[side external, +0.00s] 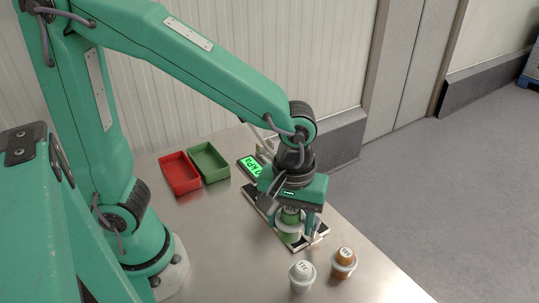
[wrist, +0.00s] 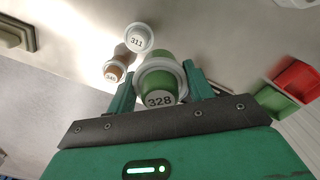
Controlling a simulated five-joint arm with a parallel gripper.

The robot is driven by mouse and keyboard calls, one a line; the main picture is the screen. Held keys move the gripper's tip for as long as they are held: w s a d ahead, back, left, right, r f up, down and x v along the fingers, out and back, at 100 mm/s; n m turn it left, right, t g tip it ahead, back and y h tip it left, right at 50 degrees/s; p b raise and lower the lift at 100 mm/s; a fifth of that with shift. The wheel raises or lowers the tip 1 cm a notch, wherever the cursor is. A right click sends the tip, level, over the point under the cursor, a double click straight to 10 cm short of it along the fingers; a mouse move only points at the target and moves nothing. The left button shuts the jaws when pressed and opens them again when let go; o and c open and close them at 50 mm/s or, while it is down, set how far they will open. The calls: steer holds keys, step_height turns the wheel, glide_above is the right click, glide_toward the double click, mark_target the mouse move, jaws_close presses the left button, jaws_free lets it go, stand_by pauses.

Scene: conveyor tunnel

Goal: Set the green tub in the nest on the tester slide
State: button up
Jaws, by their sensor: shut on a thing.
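My gripper (side external: 290,220) is shut on the green tub (side external: 289,237), which is upright over the tester slide (side external: 258,208). In the wrist view the green tub (wrist: 164,84) has a white rim and the label 328, and sits between both fingers of my gripper (wrist: 160,90). The slide is a dark-railed track running under my gripper. The nest is hidden by the tub and gripper, so I cannot tell whether the tub's base touches it.
A white tub (side external: 302,275) marked 311 and a brown tub (side external: 344,263) stand at the table's front. A red tray (side external: 180,173) and a green tray (side external: 209,162) lie at the back left. A lit kPa display (side external: 255,168) is behind the slide. The front-left metal table is bare.

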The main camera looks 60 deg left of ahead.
steer(key=shift+w+a+r+n, duration=0.1)
steer(key=shift+w+a+n, duration=0.2)
steer(key=shift+w, duration=0.2)
steer(key=shift+w+a+r+n, duration=0.1)
steer(key=shift+w+a+n, duration=0.15)
steer(key=shift+w, duration=0.25)
steer(key=w+a+f, duration=0.2)
steer(key=a, duration=0.1)
steer(key=w+a+f, duration=0.2)
steer(key=w, duration=0.1)
steer(key=w+a+f, duration=0.2)
steer(key=a+f, duration=0.1)
steer(key=shift+w+a, duration=0.3)
steer(key=shift+w, duration=0.05)
steer(key=shift+f, duration=2.1)
steer(key=shift+f, duration=0.15)
steer(key=o, duration=1.4)
steer(key=shift+r, duration=0.2)
step_height(320, 180, up, 12)
